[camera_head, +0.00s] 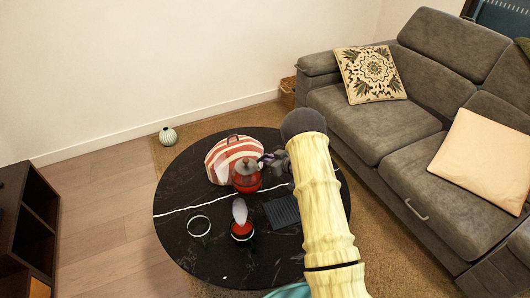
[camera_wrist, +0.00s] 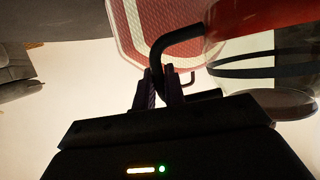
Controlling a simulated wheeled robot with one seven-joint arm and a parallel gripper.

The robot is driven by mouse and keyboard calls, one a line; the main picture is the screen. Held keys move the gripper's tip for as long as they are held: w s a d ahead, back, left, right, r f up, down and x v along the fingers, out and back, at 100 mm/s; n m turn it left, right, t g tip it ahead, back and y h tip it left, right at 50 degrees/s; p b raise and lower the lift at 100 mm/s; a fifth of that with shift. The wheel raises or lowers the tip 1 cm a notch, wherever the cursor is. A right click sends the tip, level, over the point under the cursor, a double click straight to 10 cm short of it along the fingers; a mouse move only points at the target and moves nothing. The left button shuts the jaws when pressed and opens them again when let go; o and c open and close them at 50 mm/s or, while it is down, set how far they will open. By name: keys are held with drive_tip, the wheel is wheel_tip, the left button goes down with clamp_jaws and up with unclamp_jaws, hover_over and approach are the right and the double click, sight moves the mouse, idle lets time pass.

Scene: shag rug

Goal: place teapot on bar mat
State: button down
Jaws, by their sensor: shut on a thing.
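The red teapot (camera_head: 247,182) with a grey lid is over the round black table, in front of a striped tea cosy. In the wrist view its red body (camera_wrist: 275,16) fills the upper right and its black handle (camera_wrist: 178,42) comes down between my fingertips. My gripper (camera_head: 270,164) is shut on this handle, to the right of the pot; it also shows in the wrist view (camera_wrist: 160,88). I cannot tell whether the teapot's base touches the table. The bar mat (camera_head: 281,212) is a dark ridged rectangle on the table, right of and nearer than the teapot. My arm hides the area to its right.
A red-and-white striped tea cosy (camera_head: 222,158) stands close behind the teapot. A round-rimmed cup (camera_head: 199,227) is further left. The table's (camera_head: 176,190) left side is clear. A grey sofa (camera_head: 385,130) is at right.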

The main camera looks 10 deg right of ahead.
drive_tip(key=s+d+f+m+t+h, duration=0.2)
drive_tip(key=s+d+f+m+h, duration=0.2)
drive_tip(key=s+d+m+h, duration=0.3)
drive_tip(key=s+h, duration=0.1)
drive_tip(key=s, duration=0.4)
drive_tip(key=shift+d+t, duration=0.25)
drive_tip(key=shift+t, duration=0.15)
drive_tip(key=shift+s+d, duration=0.1)
